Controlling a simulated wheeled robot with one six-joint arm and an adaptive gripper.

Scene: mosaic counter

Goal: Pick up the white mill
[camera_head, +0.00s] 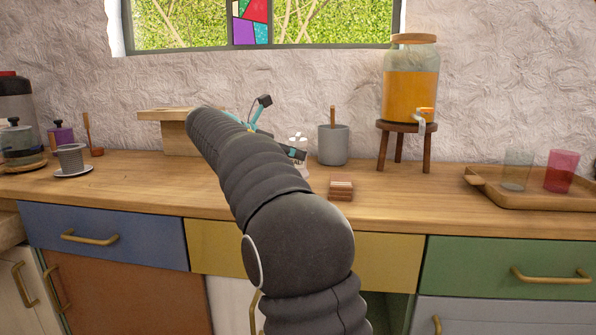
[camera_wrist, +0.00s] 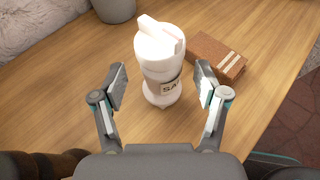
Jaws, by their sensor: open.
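The white mill (camera_wrist: 158,57) stands upright on the wooden counter in the wrist view, with a bar-like top and a label reading "SA". In the head view the mill (camera_head: 298,141) is partly hidden by my gripper. My gripper (camera_wrist: 161,84) is open, with one finger to each side of the mill's lower body in the wrist view. The mill appears just ahead of and between the fingertips. I see no contact, and the gripper holds nothing.
A brown block with pale stripes (camera_wrist: 217,54) lies close to the mill's right; it also shows in the head view (camera_head: 341,189). A grey pot (camera_head: 333,146) stands behind. A juice dispenser (camera_head: 409,90) on a stool and a wooden tray (camera_head: 487,186) are farther right.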

